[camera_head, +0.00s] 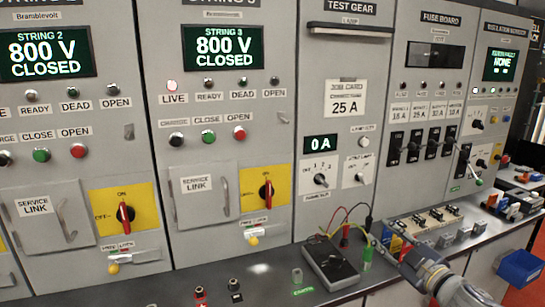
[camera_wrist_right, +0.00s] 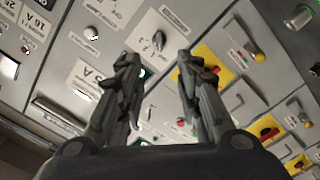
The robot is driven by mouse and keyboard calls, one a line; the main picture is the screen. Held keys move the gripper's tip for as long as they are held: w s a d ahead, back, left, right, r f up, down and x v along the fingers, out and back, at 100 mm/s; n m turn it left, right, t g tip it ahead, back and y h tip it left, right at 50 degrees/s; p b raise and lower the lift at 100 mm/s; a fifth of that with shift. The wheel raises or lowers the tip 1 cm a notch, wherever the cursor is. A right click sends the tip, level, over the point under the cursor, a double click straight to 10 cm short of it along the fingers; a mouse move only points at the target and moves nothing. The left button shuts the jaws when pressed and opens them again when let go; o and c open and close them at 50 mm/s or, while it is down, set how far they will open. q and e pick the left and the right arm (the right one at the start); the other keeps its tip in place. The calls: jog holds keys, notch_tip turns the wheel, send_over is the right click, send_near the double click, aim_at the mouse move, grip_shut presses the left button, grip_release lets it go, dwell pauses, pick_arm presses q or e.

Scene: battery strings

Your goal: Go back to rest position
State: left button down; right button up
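My right gripper (camera_wrist_right: 157,68) shows in the right wrist view with its two dark fingers spread apart and nothing between them. Behind the fingers are grey panel fronts with a rotary knob (camera_wrist_right: 158,40) and a yellow switch plate (camera_wrist_right: 212,62). In the head view my right arm (camera_head: 435,277) comes in from the lower right, over the bench; the fingers are hard to make out there. My left gripper is not in view in either picture.
A dark meter box (camera_head: 330,263) with thin leads lies on the bench below the test gear panel. A fuse tray (camera_head: 425,222) and blue bin (camera_head: 520,268) are at the right. Cabinets with red rotary handles (camera_head: 125,213) stand behind the bench.

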jog(key=d+f+m+g+h, duration=0.1)
jog(key=d+f+m+h, duration=0.15)
jog(key=f, duration=0.85)
jog(key=d+f+m+g+h, duration=0.1)
jog(key=d+f+m+g, duration=0.15)
jog(key=f, duration=0.95)
jog(key=s+d+f+m+g+h, duration=0.1)
jog(key=s+f+g, duration=0.1)
jog(key=s+f, duration=0.65)
jog(key=s+d+f+m+g+h, duration=0.1)
jog(key=s+f, duration=0.2)
jog(key=f, duration=1.1)
jog(key=s+a+f+m+g, duration=0.1)
jog(key=s+a+f+g, duration=0.1)
jog(key=s+f, duration=0.65)
jog(key=s+a+f+m+g, duration=0.15)
jog(key=s+f, duration=0.45)
jog(key=s, duration=0.6)
jog(key=s+a+f+g, duration=0.3)
jog(key=s+f, duration=0.4)
jog(key=s, duration=0.3)
jog(key=s+a+f+g, duration=0.1)
jog(key=s+a, duration=0.1)
jog(key=s, duration=0.5)
jog(key=s+a+f+g, duration=0.2)
jog(key=s+a, duration=0.1)
jog(key=s, duration=0.5)
jog(key=shift+s+a+m, duration=0.15)
jog(key=shift+m, duration=0.2)
